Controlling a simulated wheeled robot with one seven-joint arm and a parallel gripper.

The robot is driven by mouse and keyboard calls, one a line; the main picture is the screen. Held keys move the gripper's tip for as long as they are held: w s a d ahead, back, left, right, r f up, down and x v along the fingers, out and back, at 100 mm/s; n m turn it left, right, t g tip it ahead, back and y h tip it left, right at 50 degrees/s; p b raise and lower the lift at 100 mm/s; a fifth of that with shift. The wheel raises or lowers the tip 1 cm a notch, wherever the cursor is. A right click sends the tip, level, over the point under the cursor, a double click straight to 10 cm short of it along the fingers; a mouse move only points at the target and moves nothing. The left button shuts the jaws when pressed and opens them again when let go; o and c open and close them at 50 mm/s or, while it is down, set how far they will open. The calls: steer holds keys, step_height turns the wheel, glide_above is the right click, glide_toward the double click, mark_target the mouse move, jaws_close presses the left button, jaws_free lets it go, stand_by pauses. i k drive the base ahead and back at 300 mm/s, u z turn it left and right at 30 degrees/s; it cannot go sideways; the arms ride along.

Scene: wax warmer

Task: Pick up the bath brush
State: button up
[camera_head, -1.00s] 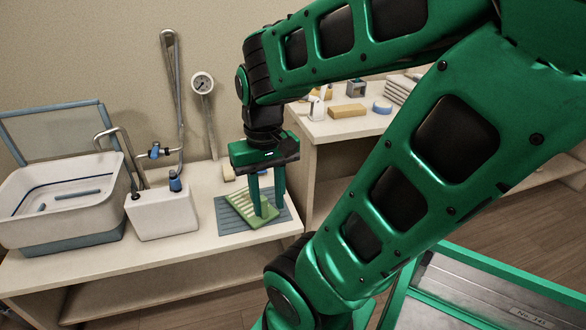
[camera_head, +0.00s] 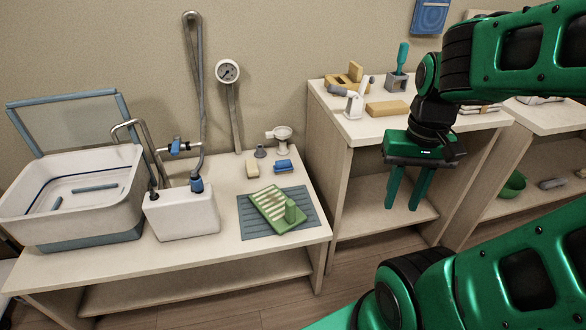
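I cannot tell for sure which thing is the bath brush. A green-handled, brush-like tool (camera_head: 402,57) stands upright in a grey block holder (camera_head: 397,82) on the cabinet top at right. A small blue block, perhaps a brush (camera_head: 283,166), lies at the back of the left table. My gripper (camera_head: 401,207) is open and empty, pointing down in front of the right cabinet, with its fingers below the level of its top.
The left table also holds a white basin (camera_head: 75,205), a white tank (camera_head: 182,215), a dial gauge (camera_head: 228,71) and a pale soap-like block (camera_head: 252,169). A tan block (camera_head: 388,109) and a white tool (camera_head: 354,104) are on the right cabinet. A green bowl (camera_head: 512,184) sits lower right.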

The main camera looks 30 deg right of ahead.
mark_target(284, 166)
steer(key=z, duration=0.1)
steer(key=i, duration=1)
steer(key=u, duration=0.1)
